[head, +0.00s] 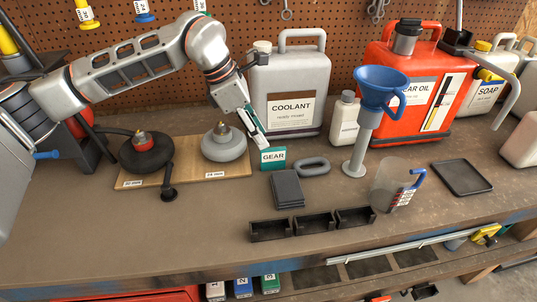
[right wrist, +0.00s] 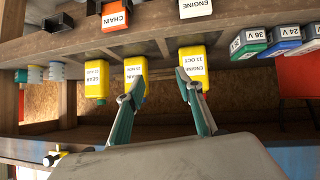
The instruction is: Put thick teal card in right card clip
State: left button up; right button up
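The thick teal card (head: 273,158), with a white label reading GEAR, stands upright behind a dark grey block (head: 287,189) on the bench. My left gripper (head: 264,143) points down with its fingertips at the card's top edge; whether they are closed on it is unclear. Three black card clips stand in a row at the bench front: the left clip (head: 270,231), the middle clip (head: 314,223) and the right clip (head: 355,217). No card shows in them. My right gripper (right wrist: 160,82) is open and empty, facing shelving with yellow bottles.
A grey loop-shaped object (head: 312,166) lies right of the card. The coolant jug (head: 290,85) stands behind. A blue funnel on a stand (head: 370,110), a clear measuring jug (head: 392,183) and a dark tray (head: 463,178) are at right. The front left bench is clear.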

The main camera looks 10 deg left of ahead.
aim_at(273, 149)
pick_arm(q)
jog(key=shift+w+x, duration=0.15)
jog(key=shift+x, duration=1.15)
jog(key=shift+w+x, duration=0.2)
jog(key=shift+x, duration=1.1)
jog(key=shift+w+x, duration=0.15)
jog(key=shift+x, duration=1.15)
jog(key=shift+d+r, duration=0.2)
grip_shut()
